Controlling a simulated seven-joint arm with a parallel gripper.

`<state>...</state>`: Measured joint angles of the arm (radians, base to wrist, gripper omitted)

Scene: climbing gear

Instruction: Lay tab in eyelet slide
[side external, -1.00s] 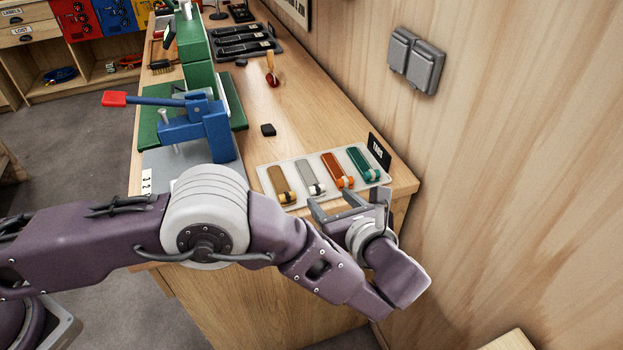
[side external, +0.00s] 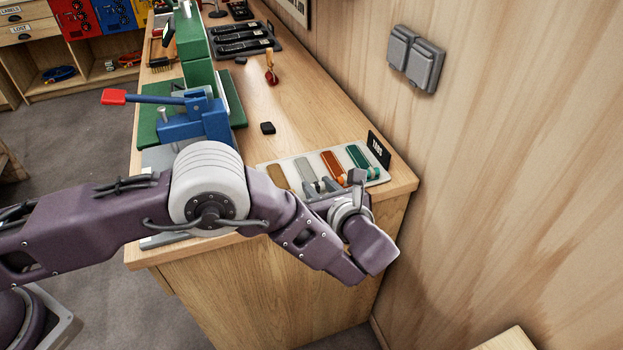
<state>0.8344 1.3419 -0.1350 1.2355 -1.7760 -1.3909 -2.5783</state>
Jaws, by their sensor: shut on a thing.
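Several tabs lie in a row on a pale tray (side external: 268,168) at the near right end of the bench: tan (side external: 278,177), grey (side external: 305,169), orange (side external: 331,162) and green (side external: 357,156). My gripper (side external: 321,187) is at the near end of the grey tab, its fingers shut on that end. The tab still lies in the row, and its gripped end is mostly hidden. A green press (side external: 193,45) and a blue clamp (side external: 205,124) with a red-ended lever stand on the left. A grey plate (side external: 158,157) shows below the clamp, partly behind my arm; I cannot make out the eyelet slide for certain.
A black sign (side external: 378,150) stands behind the green tab. A small black block (side external: 267,128) and a red-and-wood tool (side external: 271,77) lie mid-bench. A black rack (side external: 243,40) is farther back. The wooden wall (side external: 500,150) bounds the right. Bare bench lies between block and tray.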

